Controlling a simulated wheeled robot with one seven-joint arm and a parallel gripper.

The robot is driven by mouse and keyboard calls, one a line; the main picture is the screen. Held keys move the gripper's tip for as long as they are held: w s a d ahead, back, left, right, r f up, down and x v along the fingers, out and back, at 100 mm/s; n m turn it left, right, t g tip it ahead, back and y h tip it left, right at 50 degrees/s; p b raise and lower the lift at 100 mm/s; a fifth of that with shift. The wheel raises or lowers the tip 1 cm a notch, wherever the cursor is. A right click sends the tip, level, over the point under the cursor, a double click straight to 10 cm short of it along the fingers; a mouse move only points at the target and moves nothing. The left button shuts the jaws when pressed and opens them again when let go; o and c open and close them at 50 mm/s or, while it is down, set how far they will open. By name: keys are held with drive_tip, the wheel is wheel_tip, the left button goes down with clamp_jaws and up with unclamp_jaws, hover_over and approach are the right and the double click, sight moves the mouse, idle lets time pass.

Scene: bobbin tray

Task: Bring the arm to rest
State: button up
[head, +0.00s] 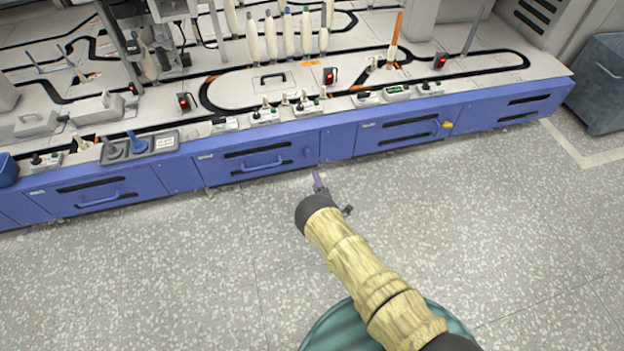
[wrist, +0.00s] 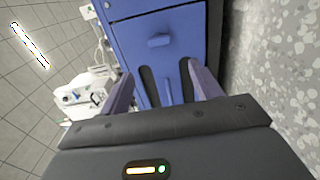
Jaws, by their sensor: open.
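My gripper (head: 319,182) is at the end of my outstretched arm in the head view, over the floor just in front of the blue cabinet front. In the wrist view my gripper (wrist: 160,90) shows two purple fingers spread apart with nothing between them. Beyond the fingers is the blue cabinet front (wrist: 165,20) with a handle. My gripper appears apart from the cabinet, though the exact gap is hard to tell. My arm is stretched forward from my base.
A long machine bench (head: 240,90) with blue drawers and handles (head: 258,163) runs across the back. A bobbin tray (head: 140,147) sits at its left front edge. Several white bobbins (head: 271,38) stand on the bench. A grey bin (head: 600,85) stands at right. The speckled floor (head: 150,270) is clear.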

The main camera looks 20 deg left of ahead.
drive_tip(key=shift+w+d, duration=0.15)
drive_tip(key=shift+d, duration=0.05)
idle(0.3)
